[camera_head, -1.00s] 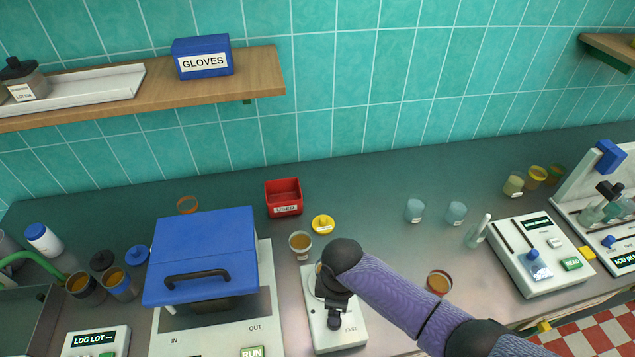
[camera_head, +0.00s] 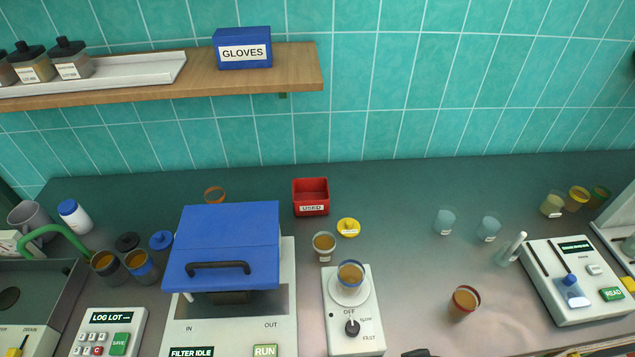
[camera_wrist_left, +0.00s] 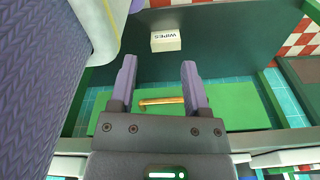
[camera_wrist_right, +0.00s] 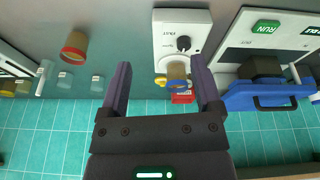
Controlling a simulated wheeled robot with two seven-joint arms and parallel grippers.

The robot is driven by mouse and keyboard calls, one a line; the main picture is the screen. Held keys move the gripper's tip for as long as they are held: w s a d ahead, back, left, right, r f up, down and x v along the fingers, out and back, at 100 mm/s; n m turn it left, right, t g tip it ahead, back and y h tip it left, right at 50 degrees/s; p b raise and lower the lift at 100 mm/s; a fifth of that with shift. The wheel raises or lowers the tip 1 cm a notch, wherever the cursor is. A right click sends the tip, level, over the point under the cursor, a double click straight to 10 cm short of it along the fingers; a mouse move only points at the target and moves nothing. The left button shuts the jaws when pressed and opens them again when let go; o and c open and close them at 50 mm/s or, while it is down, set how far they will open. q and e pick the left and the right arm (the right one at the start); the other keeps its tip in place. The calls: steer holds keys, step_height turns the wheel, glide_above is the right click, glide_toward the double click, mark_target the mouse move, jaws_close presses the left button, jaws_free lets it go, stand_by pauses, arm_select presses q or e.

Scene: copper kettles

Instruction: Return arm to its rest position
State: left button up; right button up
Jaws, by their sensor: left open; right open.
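My right gripper (camera_wrist_right: 160,66) is open with nothing between its fingers in the right wrist view. That view looks over the bench, with the white stirrer plate (camera_wrist_right: 182,22) beyond the fingers. In the head view the stirrer plate (camera_head: 366,325) carries a blue-rimmed cup of amber liquid (camera_head: 350,275). Only a small dark piece, seemingly of my right arm, shows at the bottom edge there. My left gripper (camera_wrist_left: 158,65) is open and empty in the left wrist view, facing a green panel (camera_wrist_left: 232,105) with a brass handle (camera_wrist_left: 162,101). It is out of the head view.
A blue-lidded filter machine (camera_head: 230,230) stands left of the stirrer plate. A red USED tray (camera_head: 311,207), a yellow piece (camera_head: 348,227) and a small cup (camera_head: 324,246) sit behind it. A red-rimmed cup (camera_head: 463,302) stands to its right. A WIPES box (camera_wrist_left: 166,41) shows in the left wrist view.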

steer(key=s+f+g+b, duration=0.15)
steer(key=f+b, duration=0.25)
steer(key=f, duration=0.6)
steer(key=s+f+b, duration=0.2)
steer(key=f+b, duration=0.2)
steer(key=f, duration=0.6)
steer(key=s+f+b, duration=0.2)
steer(key=f+b, duration=0.2)
steer(key=f, duration=0.7)
steer(key=s+d+f+g+b, duration=0.1)
steer(key=s+d+f+b, duration=0.2)
steer(key=s+f+b, duration=0.4)
steer(key=s+f, duration=0.4)
steer(key=f, duration=0.3)
steer(key=shift+s+n, duration=0.15)
steer(key=shift+n, duration=0.15)
steer(key=shift+d, duration=0.1)
